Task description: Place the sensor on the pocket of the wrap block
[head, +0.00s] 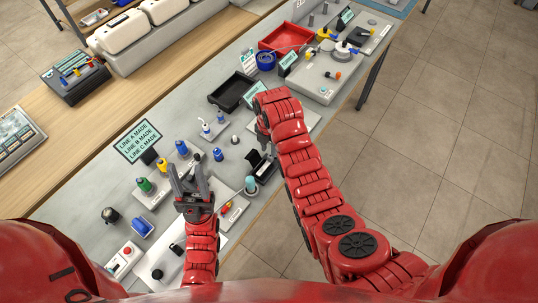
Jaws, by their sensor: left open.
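My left gripper (187,172) is open over the grey bench, with its two dark fingers apart and nothing seen between them. My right gripper (264,132) is farther along the bench, largely hidden by its own red arm; its fingers cannot be made out. Small sensor-like parts stand near the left gripper: a green one (145,185), a yellow one (162,165) and blue ones (182,148). A loose blue part (218,154) and a teal-topped part (251,185) stand to its right. I cannot tell which is the sensor or which is the wrap block.
A black open box (262,167) lies between the grippers. A sign (138,142) stands left of the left gripper. A black tray (232,92) and a red tray (287,38) are farther back. A red-button box (124,259) is near. The bench's right edge borders open floor.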

